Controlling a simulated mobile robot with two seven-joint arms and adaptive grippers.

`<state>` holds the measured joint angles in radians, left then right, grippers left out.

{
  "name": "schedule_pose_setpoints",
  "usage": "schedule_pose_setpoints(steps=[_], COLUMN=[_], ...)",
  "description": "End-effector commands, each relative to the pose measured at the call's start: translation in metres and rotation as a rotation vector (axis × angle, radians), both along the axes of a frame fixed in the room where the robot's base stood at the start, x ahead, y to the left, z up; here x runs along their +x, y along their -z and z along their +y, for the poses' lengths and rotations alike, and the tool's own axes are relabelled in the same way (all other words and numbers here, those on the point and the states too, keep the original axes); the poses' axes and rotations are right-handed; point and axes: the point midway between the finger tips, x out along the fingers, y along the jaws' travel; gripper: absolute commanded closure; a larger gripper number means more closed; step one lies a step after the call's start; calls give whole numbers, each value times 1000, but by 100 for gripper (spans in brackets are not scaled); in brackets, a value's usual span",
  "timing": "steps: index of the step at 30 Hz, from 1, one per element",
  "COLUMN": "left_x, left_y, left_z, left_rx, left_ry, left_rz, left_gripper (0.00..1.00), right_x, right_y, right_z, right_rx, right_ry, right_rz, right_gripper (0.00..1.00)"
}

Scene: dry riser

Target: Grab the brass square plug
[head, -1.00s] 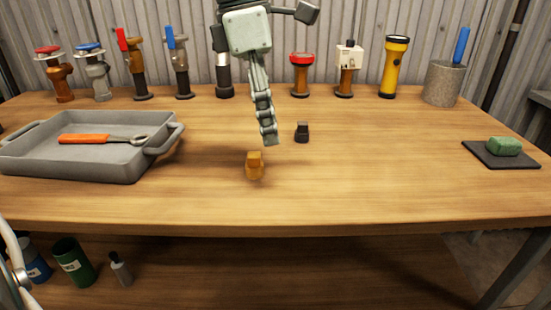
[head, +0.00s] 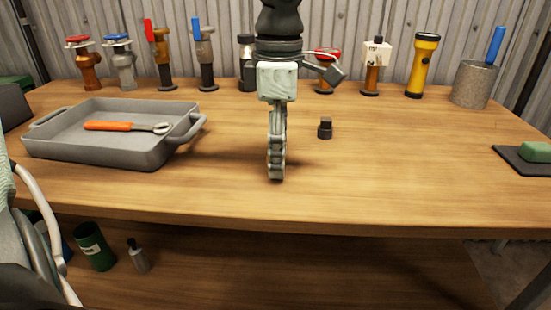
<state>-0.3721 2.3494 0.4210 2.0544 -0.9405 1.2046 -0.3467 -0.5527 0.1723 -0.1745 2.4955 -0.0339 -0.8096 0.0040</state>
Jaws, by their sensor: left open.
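My left gripper (head: 277,172) points straight down over the middle of the workbench (head: 400,180). I see it edge-on, so one finger covers the other; it is open. The brass square plug does not show now; the gripper's fingers cover the spot where it stood on the bench. I cannot tell whether the plug is between the fingers. A small dark plug (head: 325,129) stands on the bench just right of the gripper, apart from it. My right gripper is not in view.
A grey tray (head: 100,149) with an orange-handled wrench (head: 125,126) lies to the left. Several valves and a yellow flashlight (head: 422,65) line the back edge. A metal cup (head: 473,84) and a green block (head: 536,151) are at right. The front right of the bench is clear.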

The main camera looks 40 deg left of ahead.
Motion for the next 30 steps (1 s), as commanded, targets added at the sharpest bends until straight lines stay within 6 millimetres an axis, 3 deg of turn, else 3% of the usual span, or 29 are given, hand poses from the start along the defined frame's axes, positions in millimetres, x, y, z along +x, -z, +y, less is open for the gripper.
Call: schedule_pose_setpoints(steps=[2, 13, 23, 30], left_x=[0, 0, 0, 1], left_y=[0, 0, -3, -27], left_z=[0, 0, 0, 0], left_rx=[0, -1, 0, 0], left_ry=[0, 0, 0, 0], left_rz=[0, -1, -1, -5], left_gripper=[54, 100, 100, 100], right_x=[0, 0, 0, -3], right_y=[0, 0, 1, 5], right_z=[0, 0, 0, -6], right_rx=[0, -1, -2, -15], right_ry=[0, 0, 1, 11], right_rz=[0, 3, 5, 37], right_gripper=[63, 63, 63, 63])
